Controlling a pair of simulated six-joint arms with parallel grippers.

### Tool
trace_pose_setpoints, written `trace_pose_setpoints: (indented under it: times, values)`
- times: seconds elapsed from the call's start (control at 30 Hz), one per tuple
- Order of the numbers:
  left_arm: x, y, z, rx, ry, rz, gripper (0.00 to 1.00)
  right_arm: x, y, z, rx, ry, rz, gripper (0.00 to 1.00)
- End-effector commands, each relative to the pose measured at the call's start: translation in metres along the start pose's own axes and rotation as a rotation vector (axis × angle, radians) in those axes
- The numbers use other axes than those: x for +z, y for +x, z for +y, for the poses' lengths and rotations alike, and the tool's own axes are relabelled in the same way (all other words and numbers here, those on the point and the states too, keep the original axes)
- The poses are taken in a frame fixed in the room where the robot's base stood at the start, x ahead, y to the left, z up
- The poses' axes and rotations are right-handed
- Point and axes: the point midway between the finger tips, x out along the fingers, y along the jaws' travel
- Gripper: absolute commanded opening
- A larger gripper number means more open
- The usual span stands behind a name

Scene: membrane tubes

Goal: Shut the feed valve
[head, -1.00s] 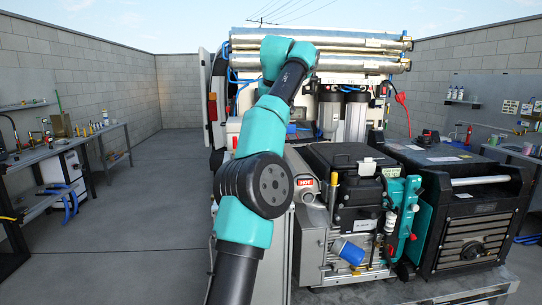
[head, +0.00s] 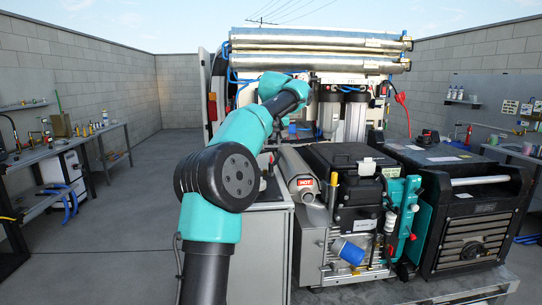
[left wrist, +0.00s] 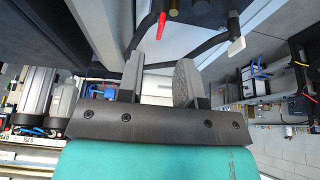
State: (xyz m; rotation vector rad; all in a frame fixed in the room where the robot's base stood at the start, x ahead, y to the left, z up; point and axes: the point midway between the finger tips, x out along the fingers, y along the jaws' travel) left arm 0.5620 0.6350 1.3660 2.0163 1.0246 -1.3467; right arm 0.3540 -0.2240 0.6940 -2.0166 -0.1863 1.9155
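My left gripper (left wrist: 158,85) shows in the left wrist view with its two dark fingers apart and nothing between them. A red lever (left wrist: 161,25) is above the fingers in that view, apart from them, and a white lever (left wrist: 235,46) is farther right. I cannot tell for certain which is the feed valve's handle. In the head view my left arm reaches toward the back of the van, and its fingers cannot be made out there. My right gripper is in neither view.
An engine unit (head: 345,190) with a HOT-marked silencer (head: 305,184) and a black generator (head: 470,220) stand to the right of my arm. Long membrane tubes (head: 320,42) lie above, with filter housings (head: 355,115) below. The floor at left is clear up to the workbench (head: 100,130).

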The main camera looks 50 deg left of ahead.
Motion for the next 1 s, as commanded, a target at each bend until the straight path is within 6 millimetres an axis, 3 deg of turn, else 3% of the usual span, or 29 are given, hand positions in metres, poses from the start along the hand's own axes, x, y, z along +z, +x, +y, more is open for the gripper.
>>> trace_pose_setpoints:
  times: [0.2, 0.4, 0.8, 1.0]
  values:
    - [0.001, 0.038, -0.001, -0.003, 0.0, -0.003, 0.33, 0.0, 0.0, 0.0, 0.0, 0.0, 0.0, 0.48]
    - [0.0, 0.063, -0.001, -0.002, 0.0, -0.001, 0.33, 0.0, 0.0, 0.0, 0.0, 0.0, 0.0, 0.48]
    - [0.0, 0.071, 0.0, 0.0, 0.0, 0.0, 0.33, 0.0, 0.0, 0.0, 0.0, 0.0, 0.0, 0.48]
    - [0.0, 0.071, 0.0, 0.0, 0.0, 0.0, 0.15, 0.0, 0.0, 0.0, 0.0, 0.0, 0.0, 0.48]
